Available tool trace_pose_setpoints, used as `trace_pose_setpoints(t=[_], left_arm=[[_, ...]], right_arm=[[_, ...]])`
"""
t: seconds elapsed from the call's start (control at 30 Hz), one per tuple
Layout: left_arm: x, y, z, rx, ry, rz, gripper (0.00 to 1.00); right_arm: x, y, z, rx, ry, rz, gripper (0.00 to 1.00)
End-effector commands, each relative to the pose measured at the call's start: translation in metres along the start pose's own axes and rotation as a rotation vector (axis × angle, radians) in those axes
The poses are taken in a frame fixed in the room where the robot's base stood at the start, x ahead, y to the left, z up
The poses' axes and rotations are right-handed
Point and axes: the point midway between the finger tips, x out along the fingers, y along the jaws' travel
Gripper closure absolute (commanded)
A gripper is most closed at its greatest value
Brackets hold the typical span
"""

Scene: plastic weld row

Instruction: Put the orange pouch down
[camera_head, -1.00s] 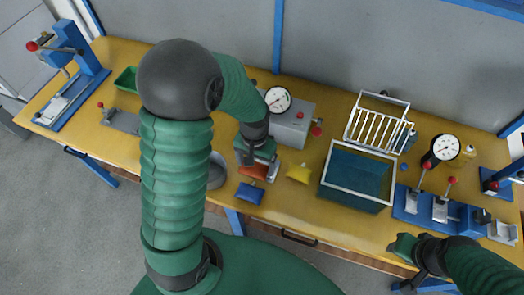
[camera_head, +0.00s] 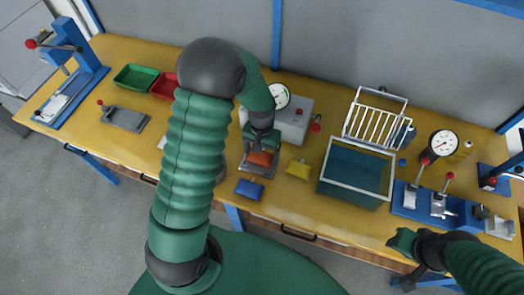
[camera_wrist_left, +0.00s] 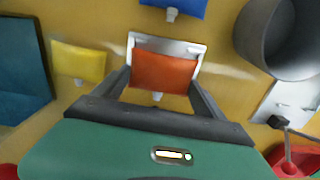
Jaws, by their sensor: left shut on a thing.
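The orange pouch (camera_head: 261,158) is between the fingers of my left gripper (camera_head: 260,150), which is shut on it. In the left wrist view the orange pouch (camera_wrist_left: 164,73) lies across a silver metal plate with a raised rim (camera_wrist_left: 191,47), and a finger of my left gripper (camera_wrist_left: 160,92) stands on each side of it. The pouch overlaps the plate, and I cannot tell whether it touches it. My right gripper (camera_head: 405,240) is at the front right edge, and its jaws are unclear.
A blue pouch (camera_head: 249,190) lies in front of the plate and a yellow pouch (camera_head: 298,170) to its right. A grey box with a dial (camera_head: 292,118) stands behind. A blue bin (camera_head: 357,171) is further right. A grey cylinder (camera_wrist_left: 275,38) is close to the plate.

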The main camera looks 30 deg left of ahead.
Motion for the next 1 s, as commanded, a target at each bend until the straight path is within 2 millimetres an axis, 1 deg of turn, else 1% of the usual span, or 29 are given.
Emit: trace_pose_setpoints(t=[0.1,0.2,0.23,0.3,0.37,0.67,0.77,0.83,0.87,0.97,1.0], left_arm=[[0.004,0.000,0.000,0.000,0.000,0.000,0.57],[0.004,0.000,0.000,0.000,0.001,0.000,0.57],[0.004,0.000,0.000,0.000,0.000,0.000,0.16],[0.004,0.000,0.000,0.000,0.000,-0.001,0.07],[0.004,0.000,0.000,0.000,0.000,-0.001,0.00],[0.004,-0.001,0.000,-0.001,0.000,-0.001,0.00],[0.000,-0.001,0.000,-0.001,0.001,-0.001,0.00],[-0.011,0.000,-0.001,0.000,0.002,-0.001,0.00],[-0.015,0.000,-0.001,0.000,0.004,-0.001,0.00],[-0.038,0.000,-0.001,-0.001,0.007,0.000,0.00],[-0.050,0.000,-0.001,-0.001,0.007,0.000,0.00]], right_arm=[[0.002,0.000,0.001,0.000,0.000,0.000,0.64],[0.002,0.000,0.000,0.000,0.000,0.000,0.64],[0.002,0.000,0.000,0.000,0.000,0.000,0.64],[0.002,0.000,0.000,0.000,0.000,0.000,0.64],[0.002,0.000,0.000,0.000,0.000,0.000,0.64],[0.002,0.000,0.000,0.000,0.000,0.000,0.64],[-0.001,0.000,0.000,0.000,0.000,0.000,0.64],[-0.006,0.000,-0.001,0.000,0.000,0.000,0.64],[-0.006,0.000,-0.002,0.000,0.000,0.000,0.64],[-0.004,0.000,-0.001,0.000,0.000,0.000,0.64],[-0.004,0.000,-0.001,0.000,0.000,0.000,0.64]])
